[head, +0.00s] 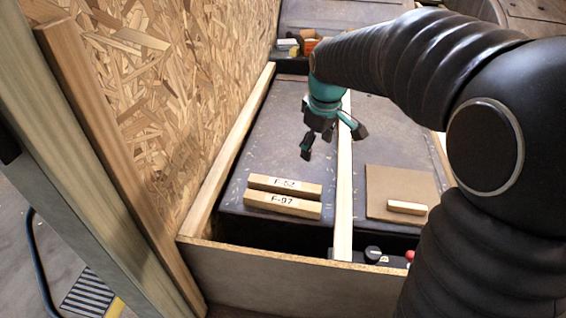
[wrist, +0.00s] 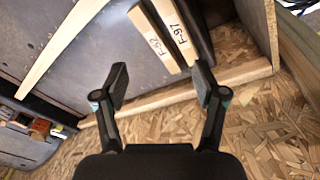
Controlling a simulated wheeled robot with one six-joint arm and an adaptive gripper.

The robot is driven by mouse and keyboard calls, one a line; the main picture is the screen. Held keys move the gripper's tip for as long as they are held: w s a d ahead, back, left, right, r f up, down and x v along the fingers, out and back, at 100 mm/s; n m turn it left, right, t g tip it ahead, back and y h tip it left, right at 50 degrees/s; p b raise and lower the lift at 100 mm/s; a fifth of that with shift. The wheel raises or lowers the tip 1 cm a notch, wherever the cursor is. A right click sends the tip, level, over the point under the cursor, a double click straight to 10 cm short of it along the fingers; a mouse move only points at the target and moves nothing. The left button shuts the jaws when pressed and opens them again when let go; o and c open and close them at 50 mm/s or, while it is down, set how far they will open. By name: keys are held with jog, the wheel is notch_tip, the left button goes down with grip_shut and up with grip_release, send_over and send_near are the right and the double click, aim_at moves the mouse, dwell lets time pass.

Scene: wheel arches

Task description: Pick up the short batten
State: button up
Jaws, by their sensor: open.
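A short pale batten (head: 407,207) without a visible label lies on a brown square board (head: 388,182) at the right in the head view. Two longer battens lie side by side left of the long divider strip: one marked F-52 (head: 262,182), the other F-97 (head: 265,201). In the wrist view, the F-52 batten (wrist: 150,45) and the F-97 batten (wrist: 172,32) show beyond the fingers. The unlabelled batten is not visible there. My gripper (head: 333,143) is open and empty, above the dark surface beyond the labelled battens. Its spread fingers also show in the wrist view (wrist: 162,85).
A pale divider strip (head: 344,205) runs lengthwise between the labelled battens and the board. A chipboard wall (head: 185,90) stands on the left, and a low front panel (head: 290,275) closes the near side. Small boxes (head: 300,43) sit at the far end.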

jog(key=w+a+f+n+g, duration=0.1)
jog(key=w+a+f+n, duration=0.25)
jog(key=w+f, duration=0.35)
jog(key=n+g, duration=0.1)
jog(key=n, duration=0.1)
send_over(284, 183)
jog(key=f, duration=1.4)
jog(key=shift+s+d+f, duration=0.1)
jog(key=shift+s+f, duration=0.2)
jog(key=shift+w+f+p, duration=0.15)
jog(key=shift+f+p, duration=0.05)
jog(key=shift+f, duration=1.2)
jog(key=shift+w+f+p, duration=0.1)
jog(key=shift+f+p, duration=0.05)
jog(key=shift+f, duration=1.25)
grip_shut()
